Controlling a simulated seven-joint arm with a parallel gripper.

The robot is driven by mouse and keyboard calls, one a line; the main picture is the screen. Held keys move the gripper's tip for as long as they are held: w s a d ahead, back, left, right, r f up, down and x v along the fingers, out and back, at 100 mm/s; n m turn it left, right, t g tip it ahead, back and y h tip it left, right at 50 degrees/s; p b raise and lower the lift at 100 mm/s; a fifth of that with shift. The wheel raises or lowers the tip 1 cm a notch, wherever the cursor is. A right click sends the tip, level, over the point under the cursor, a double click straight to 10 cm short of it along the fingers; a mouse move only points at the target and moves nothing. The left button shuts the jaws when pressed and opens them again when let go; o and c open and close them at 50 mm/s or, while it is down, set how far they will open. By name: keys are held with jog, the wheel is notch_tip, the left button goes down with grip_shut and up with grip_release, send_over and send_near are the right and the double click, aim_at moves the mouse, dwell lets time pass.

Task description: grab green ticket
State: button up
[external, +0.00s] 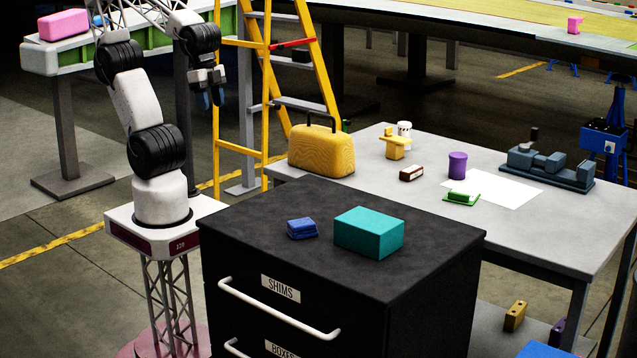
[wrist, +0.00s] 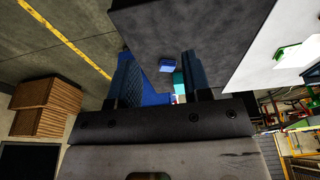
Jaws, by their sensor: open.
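A small flat green item (external: 461,199), which looks like the green ticket, lies on the grey table at the edge of a white paper sheet (external: 497,187). It also shows at the right of the wrist view (wrist: 288,53), beside the white sheet.
A black cabinet (external: 340,285) with a teal box (external: 369,232) and blue block (external: 302,228) stands before the table. A yellow case (external: 321,152), purple cup (external: 457,165), brown block (external: 412,173) and blue-grey vise (external: 547,166) surround the green item. A yellow ladder (external: 266,90) stands beside my arm.

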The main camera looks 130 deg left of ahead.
jog(key=w+a+n+t+h, duration=0.1)
jog(key=w+n+h, duration=0.6)
jog(key=w, duration=1.1)
jog(key=w+a+f+n+t, duration=0.3)
jog(key=w+a+n, duration=0.3)
jog(key=w, duration=0.2)
jog(key=w+a+f+n+t, duration=0.2)
jog(key=w+a+n, duration=0.4)
jog(key=w+a, duration=0.15)
jog(key=w+a+f+n+t+y, duration=0.25)
jog(key=a+f+n, duration=0.25)
jog(key=a, duration=0.3)
jog(key=w+a+f+n+t+y, duration=0.15)
jog(key=w+a+f+n, duration=0.3)
jog(key=a, duration=0.45)
jog(key=w+a+f+n+t+y, duration=0.1)
jog(key=w+a+f+n+y, duration=0.15)
jog(key=a+f+n, duration=0.4)
jog(key=a+f+n+y, duration=0.1)
jog(key=a+f, duration=0.1)
jog(key=a, duration=0.2)
jog(key=s+a+f+n+y, duration=0.1)
jog(key=a+f, duration=0.1)
jog(key=a, duration=0.2)
jog(key=a+f+n+y, duration=0.1)
jog(key=a+f, duration=0.1)
jog(key=a, duration=0.3)
jog(key=shift+s+f+n+y, duration=0.2)
jog(key=shift+n+y, duration=0.05)
jog(key=shift+n, duration=0.05)
